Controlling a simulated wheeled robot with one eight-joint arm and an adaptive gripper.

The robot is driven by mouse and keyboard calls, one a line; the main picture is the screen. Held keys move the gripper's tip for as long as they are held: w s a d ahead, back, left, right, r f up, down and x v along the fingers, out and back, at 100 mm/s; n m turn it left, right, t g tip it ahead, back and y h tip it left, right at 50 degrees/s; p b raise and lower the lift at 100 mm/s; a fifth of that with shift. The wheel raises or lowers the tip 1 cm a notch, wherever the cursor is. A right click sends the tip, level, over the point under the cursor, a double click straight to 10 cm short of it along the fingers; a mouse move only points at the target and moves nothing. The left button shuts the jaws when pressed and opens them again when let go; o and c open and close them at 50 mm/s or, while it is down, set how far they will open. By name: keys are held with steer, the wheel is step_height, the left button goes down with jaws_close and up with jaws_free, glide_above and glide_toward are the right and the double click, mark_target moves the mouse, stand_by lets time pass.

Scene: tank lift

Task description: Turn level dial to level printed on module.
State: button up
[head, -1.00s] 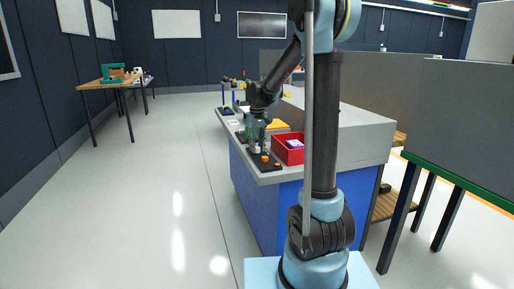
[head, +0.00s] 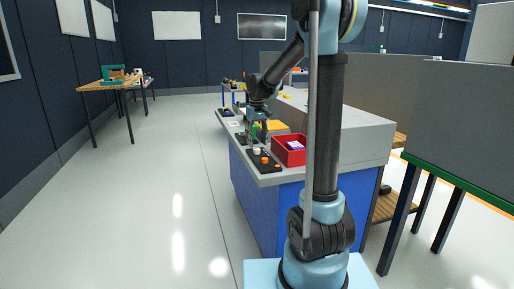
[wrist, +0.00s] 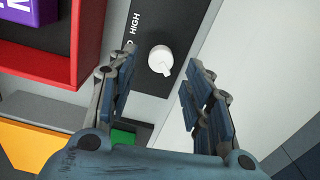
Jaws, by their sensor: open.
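A white level dial (wrist: 161,60) with a small pointer sits on a black panel (wrist: 180,20); its pointer aims to the lower right in the wrist view. The word HIGH and part of another label are printed beside it. My gripper (wrist: 158,76) is open and empty, its fingers on either side of the dial in the picture, apart from it. In the head view my gripper (head: 258,128) is above the counter, near the panel (head: 264,168). A purple module (wrist: 30,8) lies in a red bin (wrist: 88,35); only one letter of its print shows.
Orange knobs (head: 265,160) stand on the near part of the panel. A yellow-orange item (wrist: 30,145) and a green item (wrist: 123,136) lie near the gripper. The light counter right of the panel is clear in the wrist view.

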step_height(320, 180, up, 8)
steer(key=shift+r, duration=0.2)
stand_by(0.3)
glide_toward(257, 149)
steer(key=shift+m, duration=0.4)
step_height(257, 149, down, 9)
steer(key=shift+w+r, duration=0.1)
steer(key=shift+r, duration=0.05)
stand_by(0.7)
steer(key=shift+c, duration=0.5)
steer(key=c, duration=1)
